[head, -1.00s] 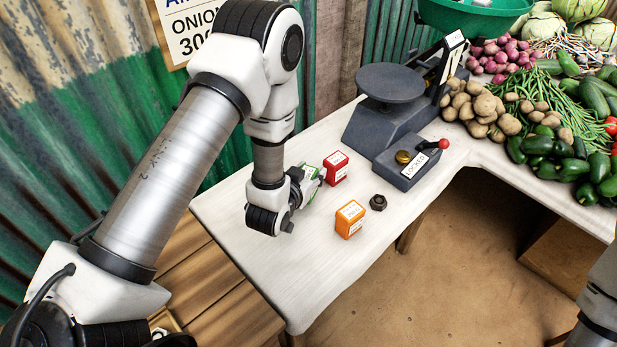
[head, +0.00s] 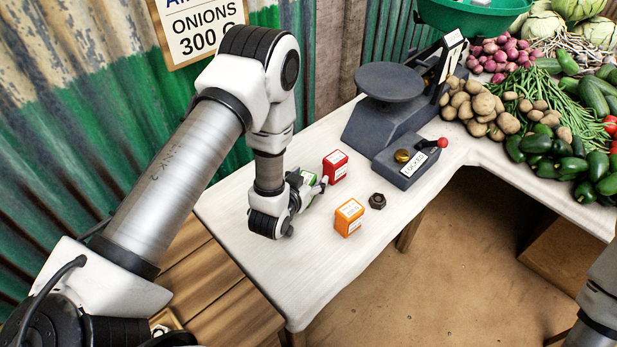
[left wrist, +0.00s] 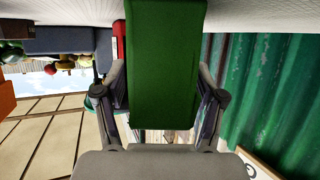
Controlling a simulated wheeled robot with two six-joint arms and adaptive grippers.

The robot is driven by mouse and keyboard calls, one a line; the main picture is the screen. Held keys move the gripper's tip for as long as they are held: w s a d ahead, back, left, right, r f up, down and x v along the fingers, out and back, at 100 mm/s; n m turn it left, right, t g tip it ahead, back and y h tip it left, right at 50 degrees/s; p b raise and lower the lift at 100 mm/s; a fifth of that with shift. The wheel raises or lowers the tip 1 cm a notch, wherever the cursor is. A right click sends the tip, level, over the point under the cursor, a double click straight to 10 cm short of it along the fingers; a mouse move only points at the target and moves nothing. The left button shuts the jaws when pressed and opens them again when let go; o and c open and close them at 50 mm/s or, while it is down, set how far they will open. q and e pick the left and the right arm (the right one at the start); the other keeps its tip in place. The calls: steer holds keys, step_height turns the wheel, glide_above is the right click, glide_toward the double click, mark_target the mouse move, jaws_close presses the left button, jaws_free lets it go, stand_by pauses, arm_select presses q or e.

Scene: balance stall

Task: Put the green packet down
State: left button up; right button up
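The green packet (head: 308,175) is at my left gripper (head: 312,187) over the left part of the white counter (head: 290,275), close beside the red packet (head: 335,165). In the left wrist view the green packet (left wrist: 163,65) fills the space between the two fingers of the gripper (left wrist: 163,100), which lie along its sides. The gripper appears shut on it. The packet is at or just above the counter; whether its base touches is hidden. My right gripper is out of view; only part of my right arm shows at the right edge.
An orange packet (head: 349,217) and a dark nut (head: 377,201) stand nearer the front edge. A scale (head: 390,120) and a lever box (head: 410,165) stand to the right. Vegetables (head: 545,120) are piled farther right. The front left of the counter is clear.

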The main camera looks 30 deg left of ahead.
arm_select(q)
steer(key=shift+r, duration=0.15)
steer(key=b+v, duration=0.1)
steer(key=v, duration=0.7)
steer(key=shift+s, duration=0.35)
steer(key=p+v, duration=0.1)
steer(key=v, duration=0.2)
steer(key=shift+s+r, duration=0.15)
steer(key=shift+r, duration=0.05)
